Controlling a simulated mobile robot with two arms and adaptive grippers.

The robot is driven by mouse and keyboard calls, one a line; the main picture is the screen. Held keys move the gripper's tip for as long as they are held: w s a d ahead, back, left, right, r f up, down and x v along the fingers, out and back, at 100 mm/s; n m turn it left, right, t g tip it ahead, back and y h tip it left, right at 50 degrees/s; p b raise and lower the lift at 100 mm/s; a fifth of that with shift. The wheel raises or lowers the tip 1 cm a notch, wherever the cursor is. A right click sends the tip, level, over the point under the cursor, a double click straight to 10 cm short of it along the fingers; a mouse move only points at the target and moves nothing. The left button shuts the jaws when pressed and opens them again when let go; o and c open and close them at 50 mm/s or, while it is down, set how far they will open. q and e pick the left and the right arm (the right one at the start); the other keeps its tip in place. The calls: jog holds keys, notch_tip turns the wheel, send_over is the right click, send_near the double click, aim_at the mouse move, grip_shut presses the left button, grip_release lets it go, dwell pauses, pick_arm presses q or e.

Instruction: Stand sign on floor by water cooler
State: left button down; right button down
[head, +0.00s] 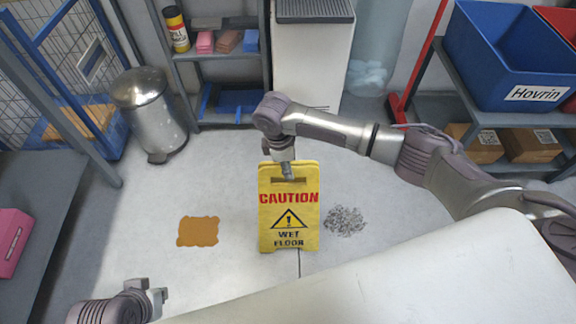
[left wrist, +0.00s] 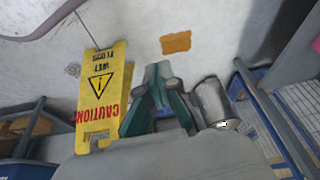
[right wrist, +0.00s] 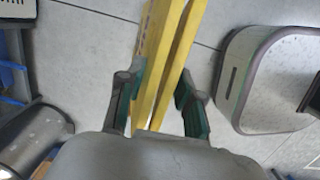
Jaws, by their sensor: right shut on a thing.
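The yellow caution wet floor sign (head: 288,238) is upright in the middle of the head view. It also shows upside down in the left wrist view (left wrist: 105,70). My right gripper (head: 287,172) is shut on its top edge; the right wrist view shows the two yellow panels (right wrist: 160,70) between the fingers, slightly apart. I cannot tell whether its feet touch the floor. The water cooler (head: 314,60), a white cabinet with a dark grille on top, stands behind the sign. My left gripper (left wrist: 158,70) is empty, its fingertips together, low at the left of the head view (head: 150,292).
A brown spill (head: 198,231) lies left of the sign and grey debris (head: 345,220) right of it. A metal bin (head: 150,110) stands at the left. Shelves (head: 222,85) flank the cooler; a blue Hovrin crate (head: 510,50) is at right.

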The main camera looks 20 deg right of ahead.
jog(key=c, duration=0.7)
grip_release()
jog(key=shift+c, duration=0.2)
notch_tip(320, 180, up, 12)
jog(key=a+p, duration=0.2)
jog(key=p, duration=0.2)
jog(key=s+a+f+m+t+y, duration=0.2)
jog(key=s+a+f+m+y, duration=0.35)
jog(key=s+f, duration=0.5)
pick_arm(q)
jog(key=shift+g, duration=0.4)
jog(key=x, duration=0.4)
jog(key=shift+s+f, duration=0.1)
jog(key=shift+s, duration=0.1)
pick_arm(e)
jog(key=s+d+f+m+t+h, duration=0.1)
jog(key=s+d+m+h, duration=0.2)
jog(key=s+d+m, duration=0.4)
jog(key=s+d, duration=0.6)
jog(key=shift+d+f+t, duration=0.15)
jog(key=shift+f+t, duration=0.25)
